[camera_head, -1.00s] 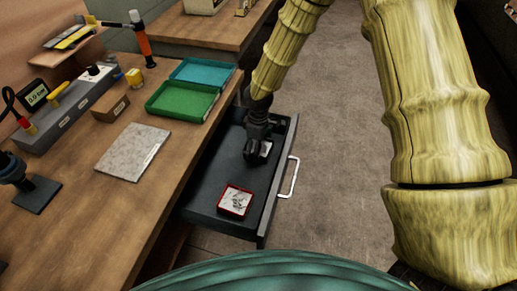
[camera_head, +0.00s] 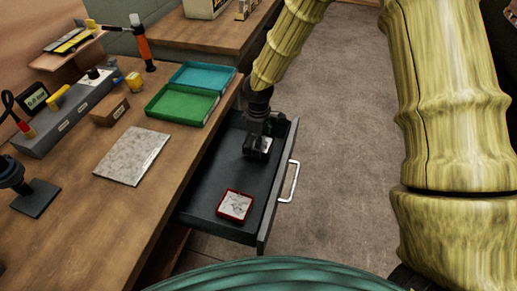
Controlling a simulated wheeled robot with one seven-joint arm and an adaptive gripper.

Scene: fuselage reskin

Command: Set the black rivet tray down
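The black rivet tray (camera_head: 250,153) is a small dark tray with pale contents, at the far part of the open drawer. My gripper (camera_head: 261,132) is right over it, pointing down, and hides its far side. The dark fingers blend with the tray, so I cannot tell whether they are shut on its rim or apart, or whether the tray rests fully on the drawer floor.
The dark drawer (camera_head: 215,190) is pulled out from the wooden bench (camera_head: 170,190). A red tray (camera_head: 235,205) with pale contents sits in its near part. A green open case (camera_head: 182,104) and a grey plate (camera_head: 133,156) lie on the bench. The drawer's middle is clear.

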